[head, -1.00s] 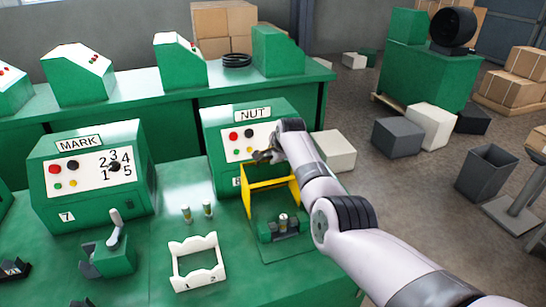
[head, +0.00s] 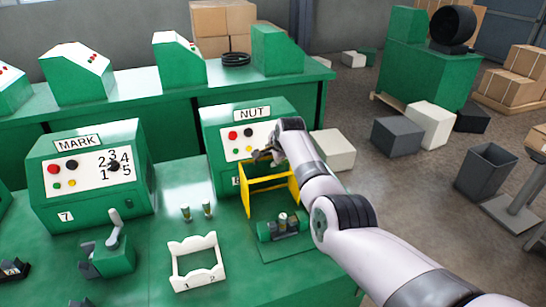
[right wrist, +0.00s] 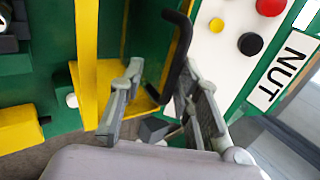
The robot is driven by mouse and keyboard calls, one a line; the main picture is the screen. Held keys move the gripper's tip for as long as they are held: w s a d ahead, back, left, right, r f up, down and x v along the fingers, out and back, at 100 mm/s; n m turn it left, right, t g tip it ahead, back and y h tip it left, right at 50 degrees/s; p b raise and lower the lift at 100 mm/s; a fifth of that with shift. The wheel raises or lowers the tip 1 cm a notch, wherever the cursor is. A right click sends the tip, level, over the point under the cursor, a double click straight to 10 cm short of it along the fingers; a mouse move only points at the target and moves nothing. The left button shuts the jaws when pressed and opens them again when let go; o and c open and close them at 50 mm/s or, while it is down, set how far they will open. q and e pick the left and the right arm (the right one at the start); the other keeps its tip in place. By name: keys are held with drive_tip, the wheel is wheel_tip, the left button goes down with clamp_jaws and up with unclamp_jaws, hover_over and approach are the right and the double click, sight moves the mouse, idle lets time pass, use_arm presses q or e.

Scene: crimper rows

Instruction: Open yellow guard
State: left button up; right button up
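The yellow guard (head: 269,186) is a frame standing at the front of the green NUT machine (head: 224,172), behind a small green fixture (head: 284,227). In the right wrist view, yellow guard bars (right wrist: 88,60) run at the left, and a black bent handle (right wrist: 178,60) joins a yellow part. My right gripper (head: 262,157) is at the guard's top, in front of the NUT panel. In the right wrist view, my right gripper (right wrist: 160,88) is open, its fingers on either side of the handle, which is nearer the right finger. My left gripper is not in view.
The MARK machine (head: 92,180) stands to the left. A white two-slot frame (head: 196,262), two small pegs and a green lever fixture (head: 108,256) are on the green table (head: 165,285). Boxes and a grey bin (head: 486,170) stand on the floor at right.

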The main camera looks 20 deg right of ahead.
drive_tip(key=v, duration=1.2)
idle(0.3)
drive_tip(key=shift+c, duration=0.4)
